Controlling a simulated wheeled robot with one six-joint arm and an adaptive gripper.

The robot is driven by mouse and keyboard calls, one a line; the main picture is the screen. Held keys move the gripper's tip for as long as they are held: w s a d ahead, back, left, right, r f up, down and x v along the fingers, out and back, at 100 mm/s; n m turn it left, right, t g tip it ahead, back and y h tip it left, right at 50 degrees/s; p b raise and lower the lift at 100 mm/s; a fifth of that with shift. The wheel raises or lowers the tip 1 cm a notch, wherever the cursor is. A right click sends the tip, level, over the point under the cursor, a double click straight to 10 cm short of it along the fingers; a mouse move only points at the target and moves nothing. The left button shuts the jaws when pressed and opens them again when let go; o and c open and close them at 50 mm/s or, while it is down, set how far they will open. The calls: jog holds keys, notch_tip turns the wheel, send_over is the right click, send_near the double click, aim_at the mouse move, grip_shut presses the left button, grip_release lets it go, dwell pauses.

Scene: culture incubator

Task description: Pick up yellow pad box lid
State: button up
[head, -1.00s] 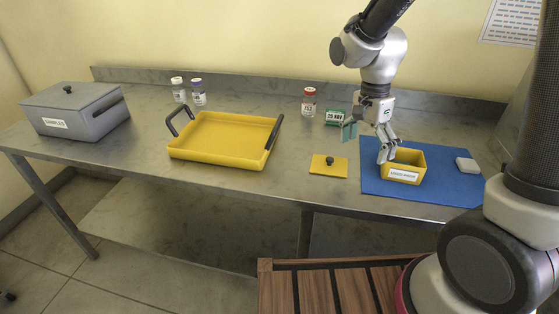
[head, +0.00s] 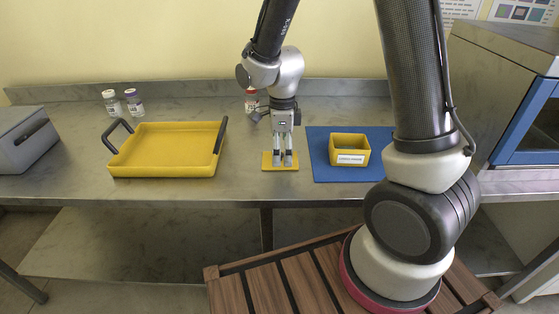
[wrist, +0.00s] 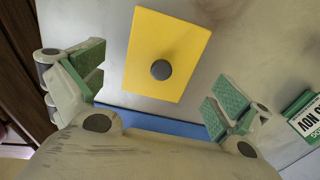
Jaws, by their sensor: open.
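The yellow pad box lid (head: 267,161) lies flat on the steel bench, left of the blue mat. It is a flat yellow rectangle with a dark round knob (wrist: 161,70) in its middle. My gripper (head: 283,160) points down over the lid and partly hides it in the head view. In the wrist view my gripper (wrist: 155,88) is open and empty, its green pads wide apart to either side of the lid. The yellow box (head: 350,144), open at the top with a white label, stands on the blue mat.
The blue mat (head: 322,172) lies right of the lid. A yellow tray (head: 165,150) with dark handles stands to the left, with bare bench between. A grey box (head: 22,140) is at far left. Vials (head: 133,102) stand at the back. A green label block (wrist: 305,115) shows in the wrist view.

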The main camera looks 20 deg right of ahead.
jog(key=shift+f, duration=0.75)
jog(key=c, duration=1.3)
jog(key=shift+c, duration=0.2)
